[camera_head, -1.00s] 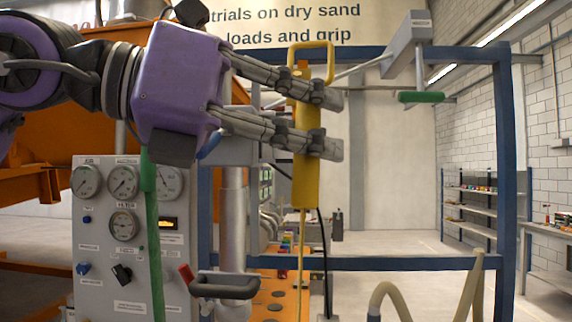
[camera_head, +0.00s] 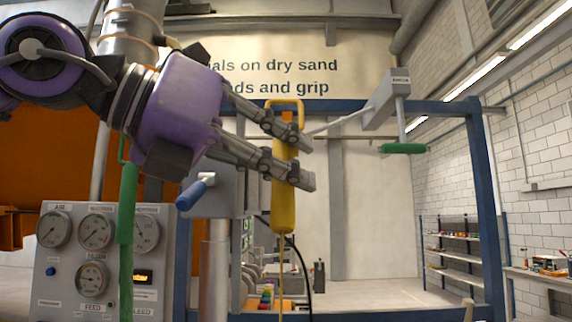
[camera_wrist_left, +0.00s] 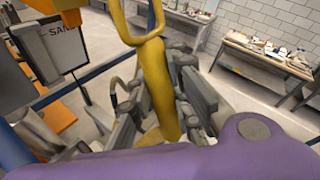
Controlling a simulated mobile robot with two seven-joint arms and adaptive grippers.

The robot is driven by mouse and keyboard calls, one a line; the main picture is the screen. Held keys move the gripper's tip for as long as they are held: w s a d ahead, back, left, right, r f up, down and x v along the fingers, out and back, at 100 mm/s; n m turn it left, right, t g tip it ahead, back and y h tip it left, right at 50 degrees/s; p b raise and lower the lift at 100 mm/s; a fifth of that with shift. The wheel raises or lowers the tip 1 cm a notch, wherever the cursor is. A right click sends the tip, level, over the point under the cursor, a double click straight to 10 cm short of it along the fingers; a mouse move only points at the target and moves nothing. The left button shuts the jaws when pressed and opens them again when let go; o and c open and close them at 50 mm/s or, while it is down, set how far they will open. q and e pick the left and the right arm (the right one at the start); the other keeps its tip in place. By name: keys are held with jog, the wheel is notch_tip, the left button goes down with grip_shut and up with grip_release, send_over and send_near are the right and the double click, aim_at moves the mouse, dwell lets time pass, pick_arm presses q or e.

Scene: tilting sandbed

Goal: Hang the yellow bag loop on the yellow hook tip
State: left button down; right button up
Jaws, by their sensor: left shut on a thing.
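The yellow bag (camera_head: 284,208) is long and narrow and hangs upright, with a yellow loop (camera_head: 285,103) standing up at its top. A thin yellow cord runs down from its bottom end. My left gripper (camera_head: 306,163) is shut on the bag from the left, below the loop. In the left wrist view the bag (camera_wrist_left: 156,82) lies between the two fingers, and the loop runs out at the top edge. I cannot make out a yellow hook tip in either view. My right gripper is not in view.
A grey bracket (camera_head: 384,97) with a green bar (camera_head: 403,148) hanging from it is right of the bag. A blue frame (camera_head: 487,210) stands behind. A gauge panel (camera_head: 60,285) and a blue-handled lever (camera_head: 197,190) are at left. Shelves (camera_head: 455,255) stand at far right.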

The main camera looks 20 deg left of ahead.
pick_arm(q)
jog(key=w+a+f+b, duration=0.1)
jog(key=w+a+b, duration=0.1)
jog(key=w, duration=0.5)
jog(key=shift+w+f+b, duration=0.15)
jog(key=shift+f+b, duration=0.05)
jog(key=shift+b, duration=0.3)
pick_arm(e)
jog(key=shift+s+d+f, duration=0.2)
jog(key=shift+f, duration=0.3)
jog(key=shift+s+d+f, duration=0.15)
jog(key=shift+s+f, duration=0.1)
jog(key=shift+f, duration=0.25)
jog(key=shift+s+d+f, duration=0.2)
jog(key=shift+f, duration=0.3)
pick_arm(q)
jog(key=c, duration=1.5)
grip_release()
jog(key=shift+c, duration=0.2)
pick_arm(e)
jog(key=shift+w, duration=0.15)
